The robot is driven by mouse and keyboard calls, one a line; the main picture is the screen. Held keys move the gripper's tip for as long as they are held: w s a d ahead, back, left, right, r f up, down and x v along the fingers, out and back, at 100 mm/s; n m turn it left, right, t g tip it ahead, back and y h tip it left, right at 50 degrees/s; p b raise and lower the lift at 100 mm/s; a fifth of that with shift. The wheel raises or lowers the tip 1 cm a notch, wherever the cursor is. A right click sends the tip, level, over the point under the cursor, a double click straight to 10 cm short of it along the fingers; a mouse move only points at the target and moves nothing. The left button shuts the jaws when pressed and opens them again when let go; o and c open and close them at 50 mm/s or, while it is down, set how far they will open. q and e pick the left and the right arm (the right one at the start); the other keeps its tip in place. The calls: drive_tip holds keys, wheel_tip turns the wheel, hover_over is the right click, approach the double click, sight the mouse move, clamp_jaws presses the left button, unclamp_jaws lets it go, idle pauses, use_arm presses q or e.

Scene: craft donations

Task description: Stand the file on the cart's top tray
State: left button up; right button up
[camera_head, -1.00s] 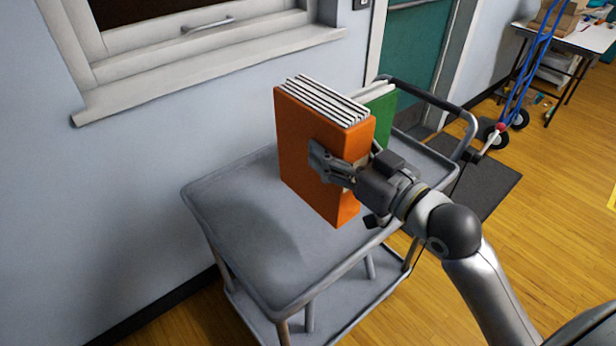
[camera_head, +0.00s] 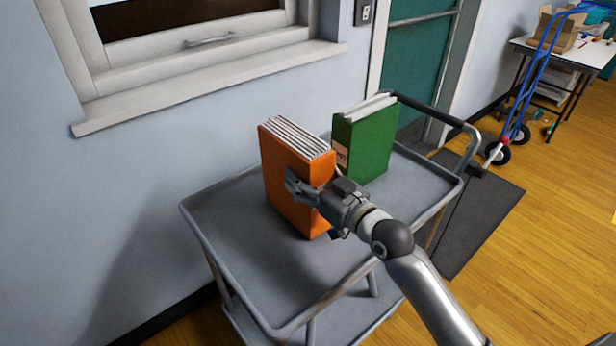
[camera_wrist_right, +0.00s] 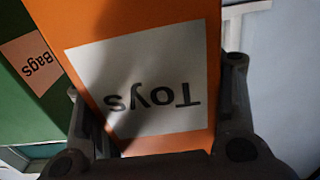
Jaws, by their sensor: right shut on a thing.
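The orange file (camera_head: 283,165), with white pages on top, is upright over the cart's grey top tray (camera_head: 228,218). Its lower edge is at or very close to the tray surface; I cannot tell whether it touches. My right gripper (camera_head: 312,192) is shut on its spine, coming from the lower right. In the right wrist view the orange file (camera_wrist_right: 186,20) fills the space between the fingers, its white label reading "Toys" upside down. My left gripper is not in view.
A green file (camera_head: 372,145) stands upright on the tray behind and right of the orange one, apart from it. Its label reads "Bags" in the wrist view. The tray's left part is bare. A wall and window sill (camera_head: 210,85) lie behind; a blue hand truck (camera_head: 530,85) stands farther right.

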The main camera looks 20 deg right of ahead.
idle(0.3)
drive_tip(key=o, duration=1.9)
drive_tip(key=shift+f, duration=0.2)
drive_tip(key=shift+r, duration=0.1)
drive_tip(key=p+v, duration=0.1)
drive_tip(key=v, duration=1.1)
